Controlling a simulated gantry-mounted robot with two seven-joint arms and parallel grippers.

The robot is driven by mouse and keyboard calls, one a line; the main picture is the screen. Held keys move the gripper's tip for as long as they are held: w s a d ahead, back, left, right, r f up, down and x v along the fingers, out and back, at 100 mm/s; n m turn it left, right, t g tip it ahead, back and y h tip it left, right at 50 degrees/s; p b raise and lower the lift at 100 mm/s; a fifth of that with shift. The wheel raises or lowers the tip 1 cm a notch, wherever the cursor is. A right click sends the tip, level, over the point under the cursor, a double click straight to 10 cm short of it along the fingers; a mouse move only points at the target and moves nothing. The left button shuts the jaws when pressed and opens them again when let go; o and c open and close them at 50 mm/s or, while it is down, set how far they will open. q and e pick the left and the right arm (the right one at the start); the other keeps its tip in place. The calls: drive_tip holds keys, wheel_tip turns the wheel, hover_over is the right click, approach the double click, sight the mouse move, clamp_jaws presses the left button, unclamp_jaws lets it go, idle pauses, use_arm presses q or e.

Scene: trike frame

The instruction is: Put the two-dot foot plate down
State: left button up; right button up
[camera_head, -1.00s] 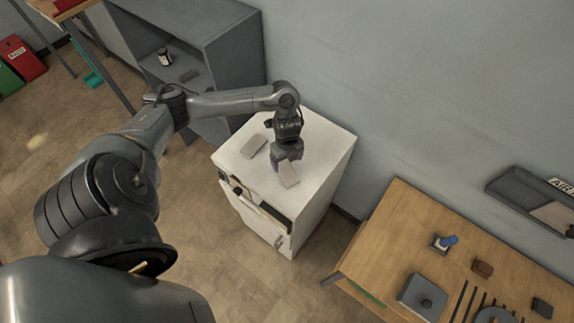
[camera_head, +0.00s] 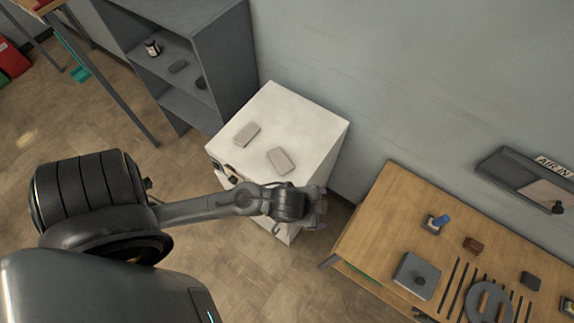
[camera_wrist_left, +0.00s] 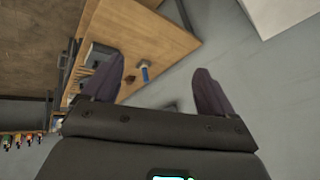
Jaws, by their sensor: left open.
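Two thin grey-beige plates lie flat and apart on top of a white cabinet (camera_head: 300,113) in the head view. One plate (camera_head: 247,134) is at the left and the other plate (camera_head: 280,160) is nearer the middle front. No dots can be made out, so I cannot tell which is the two-dot foot plate. My left gripper (camera_wrist_left: 158,88) is open and empty in the left wrist view. In the head view its arm reaches past the cabinet's front right side, clear of both plates, and the fingers are mostly hidden. My right gripper is not in view.
A wooden workbench (camera_head: 385,225) stands to the right, holding a blue-handled tool (camera_head: 441,220), a grey block (camera_head: 416,275) and slotted parts. A grey shelf unit (camera_head: 228,55) stands behind left. The cabinet top is otherwise clear.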

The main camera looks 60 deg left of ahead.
use_arm(q)
drive_tip(key=s+a+r+n+g, duration=0.1)
drive_tip(key=s+a+n+g, duration=0.1)
drive_tip(key=s+n, duration=0.3)
drive_tip(key=s+a, duration=0.1)
drive_tip(key=s, duration=0.2)
drive_tip(key=shift+a+g, duration=0.2)
drive_tip(key=shift+g, duration=0.1)
drive_tip(key=shift+r, duration=0.1)
wheel_tip(320, 180, up, 3)
drive_tip(key=p, duration=0.3)
